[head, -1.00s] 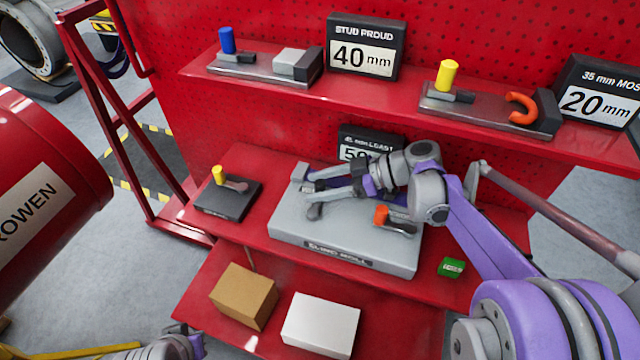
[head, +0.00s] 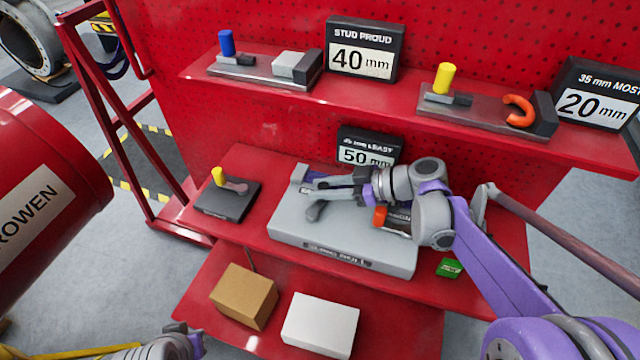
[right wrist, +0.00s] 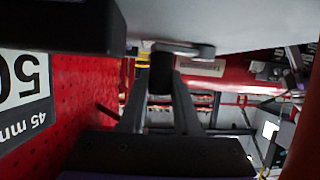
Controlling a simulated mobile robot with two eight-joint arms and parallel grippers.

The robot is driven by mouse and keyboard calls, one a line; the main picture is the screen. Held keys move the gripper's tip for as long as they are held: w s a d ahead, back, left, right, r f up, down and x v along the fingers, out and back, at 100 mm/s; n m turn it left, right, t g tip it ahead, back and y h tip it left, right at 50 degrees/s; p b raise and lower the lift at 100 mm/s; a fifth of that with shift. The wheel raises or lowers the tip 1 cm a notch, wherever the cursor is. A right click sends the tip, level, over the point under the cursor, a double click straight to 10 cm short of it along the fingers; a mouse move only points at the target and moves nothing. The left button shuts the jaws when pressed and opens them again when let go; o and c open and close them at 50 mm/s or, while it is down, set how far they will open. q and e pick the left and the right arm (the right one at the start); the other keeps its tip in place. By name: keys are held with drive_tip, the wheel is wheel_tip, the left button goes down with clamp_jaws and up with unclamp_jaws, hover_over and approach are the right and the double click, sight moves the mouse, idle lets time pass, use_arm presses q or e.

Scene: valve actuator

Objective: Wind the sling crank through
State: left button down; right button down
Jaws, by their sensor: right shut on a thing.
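A grey block plate (head: 345,252) lies on the middle red shelf, with a label on its front edge. A small grey lever (head: 315,210) and an orange knob (head: 380,215) show on it. My right gripper (head: 318,187) reaches leftward over the plate, low above its back part. In the right wrist view, the gripper (right wrist: 160,105) is shut on a black cylindrical grip (right wrist: 162,72), beside a grey crank arm (right wrist: 180,48). My gripper and wrist hide part of the crank in the head view. Only a piece of my left arm shows at the bottom left; its fingers are not visible.
A dark plate with a yellow peg (head: 217,176) stands left of the grey plate. A 50 mm sign (head: 368,150) stands behind it. The upper shelf holds fixtures and 40 mm (head: 362,60) and 20 mm signs. Below lie a brown box (head: 243,295) and white box (head: 320,325).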

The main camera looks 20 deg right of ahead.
drive_tip(key=shift+s+d+m+t+h, duration=0.1)
drive_tip(key=shift+m+t+h, duration=0.2)
drive_tip(key=shift+m+t, duration=0.15)
drive_tip(key=c, duration=0.6)
unclamp_jaws()
drive_tip(key=shift+d, duration=0.1)
drive_tip(key=v, duration=1)
drive_tip(key=shift+s+d+r, duration=0.15)
drive_tip(key=shift+s+d, duration=0.1)
drive_tip(key=shift+d, duration=0.05)
